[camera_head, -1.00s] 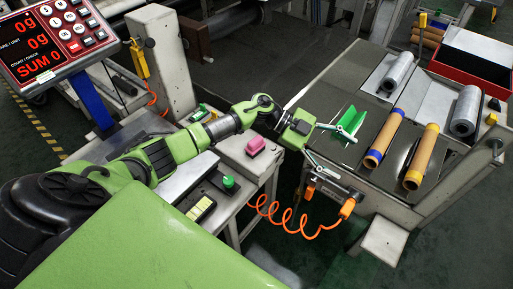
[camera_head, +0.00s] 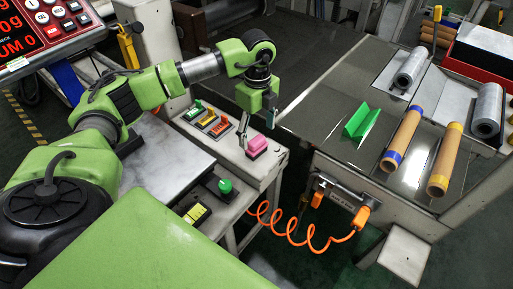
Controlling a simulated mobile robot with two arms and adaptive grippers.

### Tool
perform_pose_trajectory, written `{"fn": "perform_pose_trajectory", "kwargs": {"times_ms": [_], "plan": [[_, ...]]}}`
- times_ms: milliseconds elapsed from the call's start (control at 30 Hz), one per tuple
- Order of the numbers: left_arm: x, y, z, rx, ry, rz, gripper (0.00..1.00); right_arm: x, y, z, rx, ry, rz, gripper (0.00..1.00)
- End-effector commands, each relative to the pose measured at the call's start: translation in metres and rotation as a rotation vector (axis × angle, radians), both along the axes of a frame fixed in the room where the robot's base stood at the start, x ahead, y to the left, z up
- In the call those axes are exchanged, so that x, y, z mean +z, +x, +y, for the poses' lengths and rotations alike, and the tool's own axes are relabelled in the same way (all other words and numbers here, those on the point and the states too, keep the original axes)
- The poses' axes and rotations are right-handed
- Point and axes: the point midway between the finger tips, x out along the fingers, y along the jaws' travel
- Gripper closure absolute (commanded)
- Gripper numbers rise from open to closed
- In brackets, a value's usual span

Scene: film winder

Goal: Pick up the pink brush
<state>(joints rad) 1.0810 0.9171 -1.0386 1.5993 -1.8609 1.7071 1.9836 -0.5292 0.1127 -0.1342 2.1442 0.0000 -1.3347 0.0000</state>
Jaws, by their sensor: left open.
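The pink brush (camera_head: 257,146) is a small pink block. It rests on the grey-white side bench, near its right end. My left gripper (camera_head: 257,126) points down just above the brush. Its two fingers are spread, one to the left and one to the right, and nothing is between them. The left fingertip shows close to the left side of the brush; I cannot tell if it touches. My right gripper is not in view.
To the right, a table (camera_head: 320,110) holds a green angled piece (camera_head: 362,123) and several rolls. An orange coiled cord (camera_head: 310,236) hangs below.

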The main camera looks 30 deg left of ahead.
Motion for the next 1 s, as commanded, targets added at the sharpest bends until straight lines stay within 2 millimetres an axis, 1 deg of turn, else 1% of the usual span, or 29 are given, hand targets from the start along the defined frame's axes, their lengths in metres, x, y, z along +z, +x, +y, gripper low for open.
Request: {"fn": "perform_pose_trajectory", "kwargs": {"times_ms": [167,300,433,533,767,867,900,933,1000], "plan": [[-0.013,-0.001,0.000,-0.001,-0.001,0.001,0.31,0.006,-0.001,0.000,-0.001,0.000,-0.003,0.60],[-0.035,-0.003,0.001,-0.001,0.000,0.002,0.31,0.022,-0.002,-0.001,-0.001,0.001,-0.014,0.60],[-0.052,-0.003,0.001,-0.001,-0.001,0.002,0.31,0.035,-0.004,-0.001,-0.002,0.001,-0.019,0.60],[-0.058,-0.003,0.001,-0.001,-0.002,-0.001,0.31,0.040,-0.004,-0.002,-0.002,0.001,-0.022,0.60],[-0.058,-0.003,0.001,-0.001,-0.002,-0.001,0.31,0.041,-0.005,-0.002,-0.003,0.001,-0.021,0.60],[-0.058,-0.003,0.001,-0.001,-0.002,-0.001,0.55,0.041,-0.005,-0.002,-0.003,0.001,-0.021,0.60],[-0.058,-0.003,0.001,-0.001,-0.002,-0.001,0.65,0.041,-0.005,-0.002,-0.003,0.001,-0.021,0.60],[-0.058,-0.003,0.001,-0.001,-0.002,-0.001,0.73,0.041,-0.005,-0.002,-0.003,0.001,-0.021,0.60],[-0.058,-0.003,0.001,-0.001,-0.002,-0.001,0.74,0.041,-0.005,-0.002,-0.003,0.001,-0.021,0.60]]}}
